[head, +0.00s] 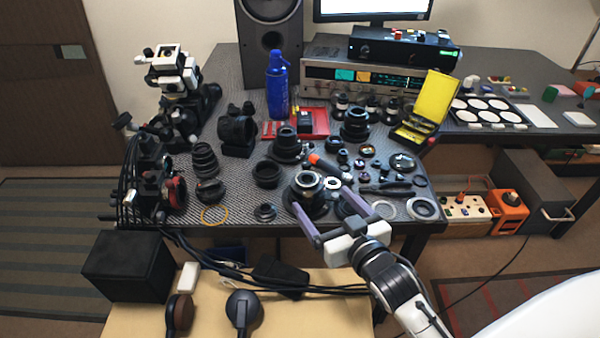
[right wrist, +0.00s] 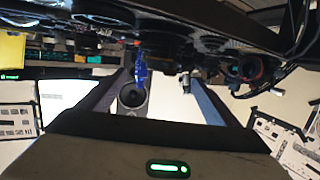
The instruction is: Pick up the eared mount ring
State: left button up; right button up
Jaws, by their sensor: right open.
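I cannot tell which ring is the eared mount ring. In the head view a silver ring (head: 423,208) lies flat near the table's right front corner. Another metal ring (head: 384,209) lies left of it, just right of my right gripper, and a small white ring (head: 332,184) lies farther back. My right gripper (head: 321,199) is open, its two purple-grey fingers reaching over the table's front edge. A lens barrel (head: 308,184) shows between and beyond the fingertips. In the right wrist view the fingers (right wrist: 155,80) are apart with nothing held. My left gripper is not in view.
Many dark lens parts crowd the mesh table (head: 240,205). A screwdriver with an orange grip (head: 325,166) lies behind the lens barrel. A blue bottle (head: 278,85), a red tray (head: 312,124) and an open yellow case (head: 432,98) stand farther back. A thin yellow ring (head: 214,215) lies front left.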

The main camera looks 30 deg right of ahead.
aim_at(312, 186)
jog(key=x, duration=0.8)
jog(key=shift+w+d, duration=0.15)
jog(key=shift+w, duration=0.1)
jog(key=c, duration=1.2)
